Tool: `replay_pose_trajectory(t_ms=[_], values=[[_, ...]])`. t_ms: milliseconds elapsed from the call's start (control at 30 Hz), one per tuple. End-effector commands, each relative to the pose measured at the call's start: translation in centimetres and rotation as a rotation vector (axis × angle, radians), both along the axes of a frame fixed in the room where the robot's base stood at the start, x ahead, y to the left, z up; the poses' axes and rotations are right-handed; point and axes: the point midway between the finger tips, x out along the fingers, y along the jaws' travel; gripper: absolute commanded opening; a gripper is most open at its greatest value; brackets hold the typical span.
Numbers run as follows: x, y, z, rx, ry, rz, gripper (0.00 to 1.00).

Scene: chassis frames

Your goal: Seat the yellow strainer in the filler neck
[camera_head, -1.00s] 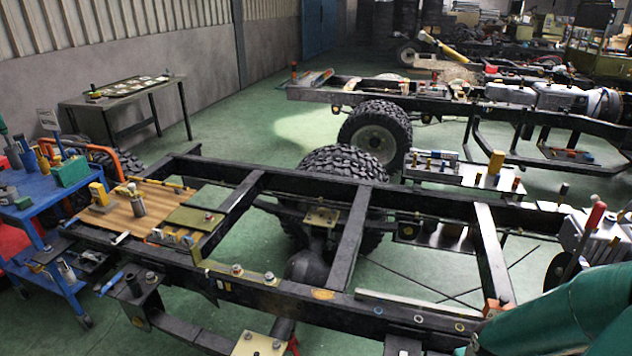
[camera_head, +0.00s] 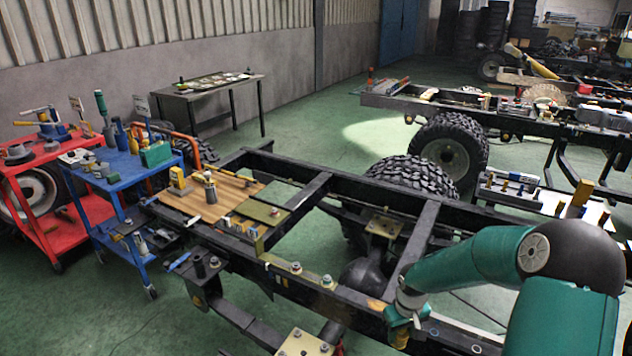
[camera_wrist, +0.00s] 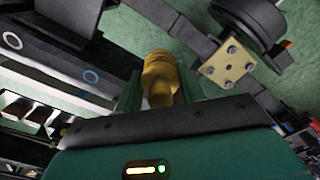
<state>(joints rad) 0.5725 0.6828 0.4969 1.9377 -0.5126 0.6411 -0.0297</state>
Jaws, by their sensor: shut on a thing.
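My gripper (camera_wrist: 158,92) is shut on the yellow strainer (camera_wrist: 160,72), a stepped, rounded yellow piece standing out between the two green fingers in the wrist view. In the head view my green arm reaches in from the right and bends down. My gripper (camera_head: 402,318) hangs over the near black chassis rail there, with a bit of yellow (camera_head: 400,338) at its lower end. The strainer appears clear of other things in the wrist view. I cannot make out the filler neck for certain in either view.
The near chassis frame (camera_head: 345,297) carries a wooden board (camera_head: 212,205) with small parts. A blue cart (camera_head: 118,166) and a red cart (camera_head: 85,220) stand at left. A bench (camera_head: 215,88) stands by the wall. Green floor is open at front left.

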Motion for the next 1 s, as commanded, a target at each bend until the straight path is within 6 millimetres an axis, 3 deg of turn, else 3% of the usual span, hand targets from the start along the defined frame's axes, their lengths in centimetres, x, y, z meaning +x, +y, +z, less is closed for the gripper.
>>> replay_pose_trajectory(t_ms=[33,100,300,733,867,1000], values=[[1.1,1.9,-0.2,0.0,0.001,-0.044,0.12],[2.1,3.9,-0.4,-0.002,0.003,-0.118,0.12],[3.7,7.4,-0.7,-0.004,0.005,-0.253,0.12],[3.8,7.9,-1.1,-0.005,0.004,-0.278,0.12],[3.3,8.1,-3.8,-0.002,0.01,-0.279,0.12],[1.9,8.2,-9.2,-0.001,0.015,-0.279,0.12]])
